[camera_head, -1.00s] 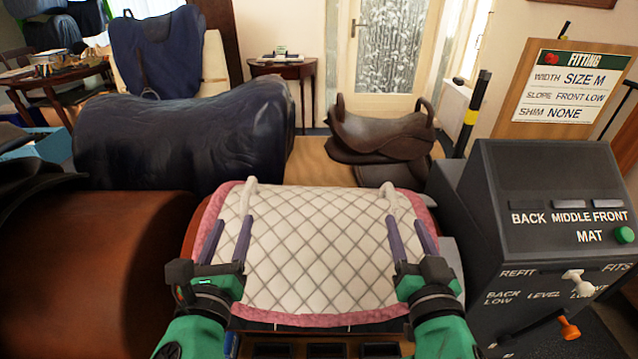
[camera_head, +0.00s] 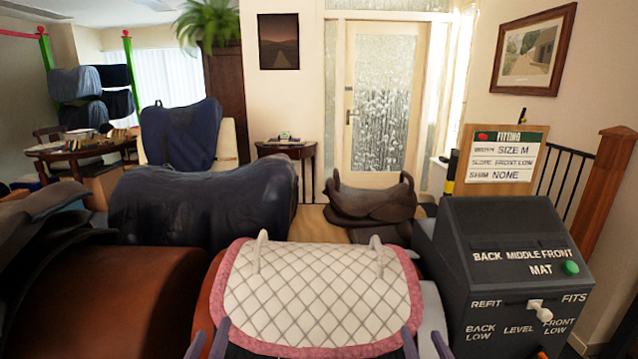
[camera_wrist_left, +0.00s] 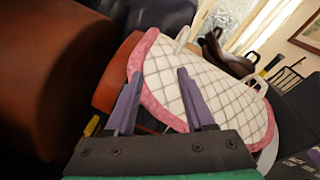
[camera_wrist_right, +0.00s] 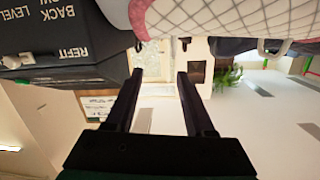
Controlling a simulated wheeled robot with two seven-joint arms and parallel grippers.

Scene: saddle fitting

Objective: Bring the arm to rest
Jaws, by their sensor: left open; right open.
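The white quilted pad (camera_head: 318,295) with a pink border lies over a brown rounded form in the middle of the head view, with two cream loops (camera_head: 262,252) standing up from it. It also shows in the left wrist view (camera_wrist_left: 185,78) and the right wrist view (camera_wrist_right: 215,15). My left gripper (camera_head: 208,345) shows only its finger tips at the bottom edge, left of centre. In the left wrist view its fingers (camera_wrist_left: 156,85) are apart and empty. My right gripper (camera_head: 425,345) is at the bottom edge, right of centre. Its fingers (camera_wrist_right: 157,75) are apart and empty.
A dark console (camera_head: 505,265) with a green button and a white lever stands right of the pad. A fitting board (camera_head: 502,160) reads SIZE M, FRONT LOW, NONE. A dark covered form (camera_head: 200,200) and a brown saddle (camera_head: 370,200) are behind. A large brown form (camera_head: 100,300) is at left.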

